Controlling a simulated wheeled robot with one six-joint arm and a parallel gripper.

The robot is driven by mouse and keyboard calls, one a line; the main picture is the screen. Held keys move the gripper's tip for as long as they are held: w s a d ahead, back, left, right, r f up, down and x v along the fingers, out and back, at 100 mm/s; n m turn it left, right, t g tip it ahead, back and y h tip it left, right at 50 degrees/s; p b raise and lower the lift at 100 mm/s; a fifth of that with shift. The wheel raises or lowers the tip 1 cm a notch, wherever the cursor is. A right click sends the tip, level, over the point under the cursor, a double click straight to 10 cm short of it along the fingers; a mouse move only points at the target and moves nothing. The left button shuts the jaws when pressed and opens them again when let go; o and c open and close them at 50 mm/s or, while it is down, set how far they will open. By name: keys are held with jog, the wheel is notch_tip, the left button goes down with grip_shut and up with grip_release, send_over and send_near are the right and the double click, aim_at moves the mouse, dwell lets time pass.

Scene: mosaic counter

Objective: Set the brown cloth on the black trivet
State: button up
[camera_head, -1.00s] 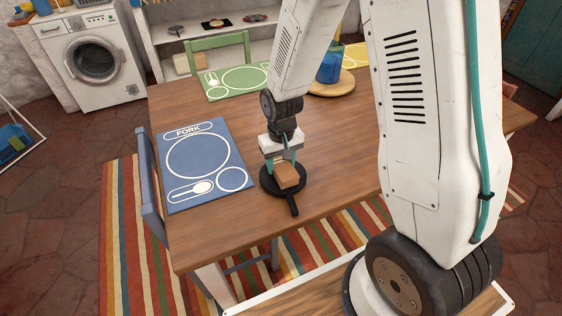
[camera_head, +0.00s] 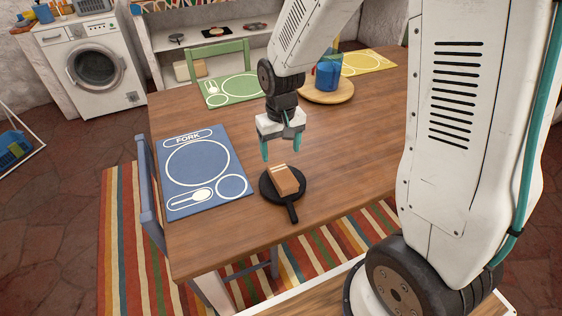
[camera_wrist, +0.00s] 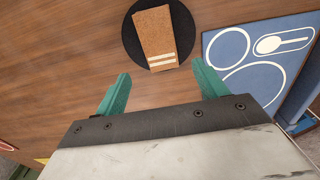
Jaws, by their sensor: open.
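The brown cloth (camera_head: 284,179), a folded block with pale stripes at one end, lies on the round black trivet (camera_head: 268,190) near the table's front edge. The trivet's handle points toward the front. In the wrist view the cloth (camera_wrist: 155,38) rests within the trivet's round plate (camera_wrist: 187,30), with the dark rim showing on both sides. My gripper (camera_head: 282,148) is open and empty, with its teal fingers above and behind the cloth, apart from it. In the wrist view its fingers (camera_wrist: 158,92) are spread wide with bare table between them.
A blue placemat (camera_head: 198,170) marked FORK lies left of the trivet. Behind are a green placemat (camera_head: 240,88), a yellow placemat (camera_head: 368,61) and a round wooden board (camera_head: 330,96) bearing a blue cup (camera_head: 327,75). The table's middle is clear.

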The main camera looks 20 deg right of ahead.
jog(key=s+d+r, duration=0.2)
jog(key=s+r, duration=0.9)
jog(key=r, duration=0.4)
jog(key=s+d+r+t, duration=0.1)
jog(key=s+r, duration=0.4)
jog(key=s, duration=0.7)
